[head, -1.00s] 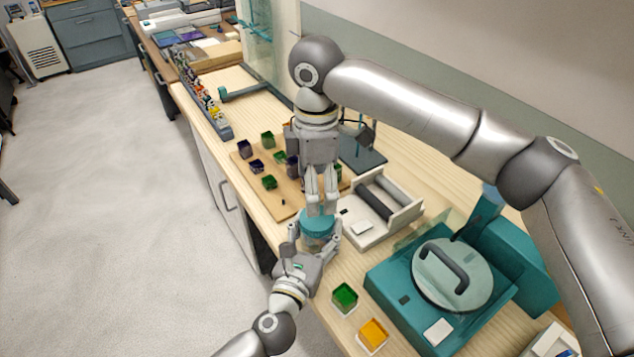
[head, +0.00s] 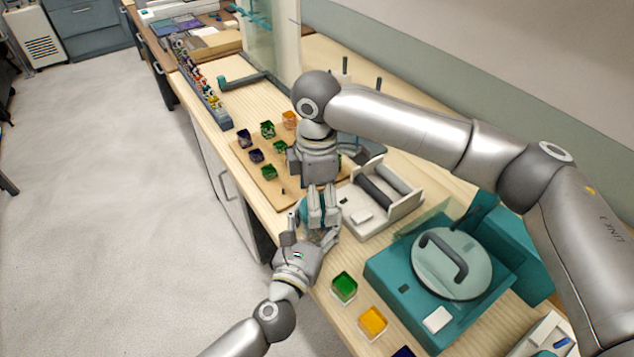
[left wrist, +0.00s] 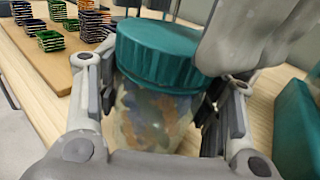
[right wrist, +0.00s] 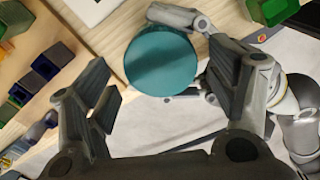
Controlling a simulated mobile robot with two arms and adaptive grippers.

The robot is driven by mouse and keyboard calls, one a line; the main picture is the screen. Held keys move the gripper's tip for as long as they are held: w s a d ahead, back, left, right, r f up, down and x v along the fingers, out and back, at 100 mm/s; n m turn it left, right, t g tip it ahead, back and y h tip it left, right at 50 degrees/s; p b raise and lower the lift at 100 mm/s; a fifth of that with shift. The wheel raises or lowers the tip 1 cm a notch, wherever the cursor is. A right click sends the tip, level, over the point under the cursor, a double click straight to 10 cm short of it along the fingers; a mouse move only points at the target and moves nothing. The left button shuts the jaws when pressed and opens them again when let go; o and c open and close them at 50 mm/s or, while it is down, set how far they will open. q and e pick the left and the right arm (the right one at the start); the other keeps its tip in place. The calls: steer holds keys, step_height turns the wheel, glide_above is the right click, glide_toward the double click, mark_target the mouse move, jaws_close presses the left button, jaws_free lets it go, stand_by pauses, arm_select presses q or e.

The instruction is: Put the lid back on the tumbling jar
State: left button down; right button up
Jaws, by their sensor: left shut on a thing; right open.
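The tumbling jar (left wrist: 150,118) is a clear glass vessel with mottled brown and blue-grey contents. Its teal ribbed lid (left wrist: 160,52) sits on its mouth and looks level; whether it is screwed tight I cannot tell. The lid's round top also shows in the right wrist view (right wrist: 161,60). My left gripper (head: 318,240) is shut around the jar's body below the lid, one finger on each side. My right gripper (head: 322,220) is open just above the lid. In the right wrist view, its spread fingers (right wrist: 165,95) show the lid between and beyond them. In the head view the fingers hide most of jar and lid.
A white roller stand (head: 375,205) is right of the jar. A teal machine with a round handled lid (head: 452,265) stands nearer. A wooden board (head: 270,190) with several coloured pieces lies behind.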

arm_select(q)
steer(key=shift+r, duration=0.1)
arm_select(e)
steer(key=shift+f, duration=0.6)
steer(key=c, duration=1.1)
steer(key=shift+o, duration=0.2)
steer(key=m, duration=0.2)
steer(key=shift+m, duration=0.4)
steer(key=o, duration=1.2)
step_height(320, 180, up, 12)
